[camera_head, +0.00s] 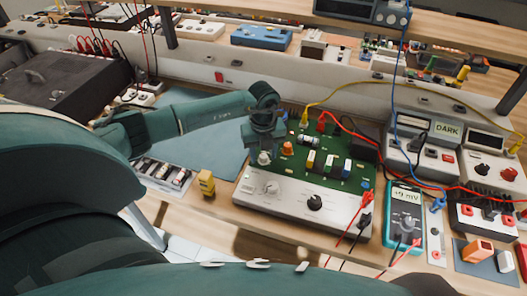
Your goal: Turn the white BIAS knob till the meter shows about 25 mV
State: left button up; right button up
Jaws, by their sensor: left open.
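A white knob (264,158) stands on the green circuit board (330,150) of the open hifi unit; its label is too small to read. My left gripper (263,149) points down right over this knob, open; whether the fingers touch it I cannot tell. An orange knob (287,148) stands just to its right. The teal meter (403,215) lies right of the unit. My right gripper is not in view.
The unit's silver front panel (290,210) carries a pale knob (271,188) and a black knob (314,202). A yellow block (206,183) stands left of the unit. Red, yellow and blue leads cross the right side. A parts tray (163,175) lies at left.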

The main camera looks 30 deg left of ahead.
pick_arm(q)
jog(key=shift+c, duration=0.3)
grip_shut()
dwell(0.3)
